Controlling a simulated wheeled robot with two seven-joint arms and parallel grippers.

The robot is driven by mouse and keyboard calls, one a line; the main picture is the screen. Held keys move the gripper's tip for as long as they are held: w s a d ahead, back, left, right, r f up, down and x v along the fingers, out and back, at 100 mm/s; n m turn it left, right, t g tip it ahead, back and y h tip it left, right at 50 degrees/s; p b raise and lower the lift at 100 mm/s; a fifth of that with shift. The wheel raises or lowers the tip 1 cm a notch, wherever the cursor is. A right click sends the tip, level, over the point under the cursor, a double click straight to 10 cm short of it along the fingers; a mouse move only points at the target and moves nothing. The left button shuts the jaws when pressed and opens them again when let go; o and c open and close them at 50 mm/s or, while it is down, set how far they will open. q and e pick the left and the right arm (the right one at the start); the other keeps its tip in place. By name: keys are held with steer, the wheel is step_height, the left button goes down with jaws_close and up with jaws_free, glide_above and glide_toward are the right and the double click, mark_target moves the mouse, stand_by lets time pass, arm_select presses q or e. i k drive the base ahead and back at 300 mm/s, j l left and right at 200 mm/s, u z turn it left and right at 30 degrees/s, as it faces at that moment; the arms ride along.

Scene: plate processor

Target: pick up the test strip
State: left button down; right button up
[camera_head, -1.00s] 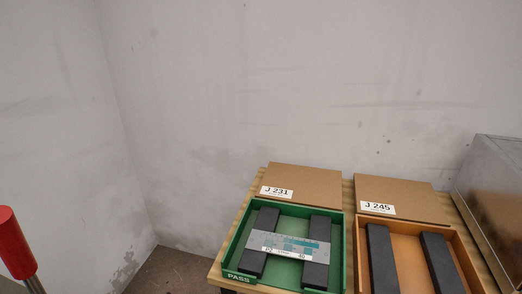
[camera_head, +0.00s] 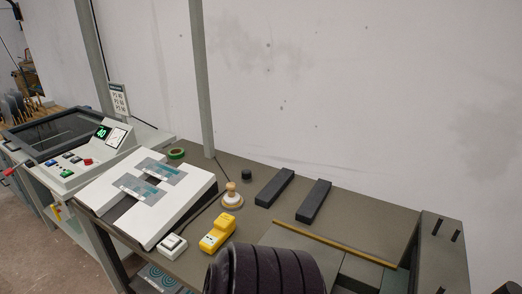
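Two grey strips with teal printing lie on a white slab with dark gaps at the left of the bench. One is the rear strip (camera_head: 164,173), the other the front strip (camera_head: 141,187). I cannot tell which, if either, is the test strip. Neither of my grippers is in view, so nothing shows whether they are open or shut.
A grey console (camera_head: 82,150) with a display stands left of the slab. A yellow device (camera_head: 217,233), a white switch box (camera_head: 172,245), a wooden-knobbed stamp (camera_head: 232,197), a green tape roll (camera_head: 176,154) and two black bars (camera_head: 275,188) are on the bench (camera_head: 350,225).

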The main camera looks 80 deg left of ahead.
mark_target(148, 194)
steer(key=u, duration=3.7)
steer(key=i+j+z, duration=0.1)
steer(key=z, duration=0.75)
steer(key=i+j+z, duration=0.15)
steer(key=j+z, duration=0.35)
steer(key=j, duration=0.5)
steer(key=j+z, duration=0.5)
steer(key=j, duration=0.55)
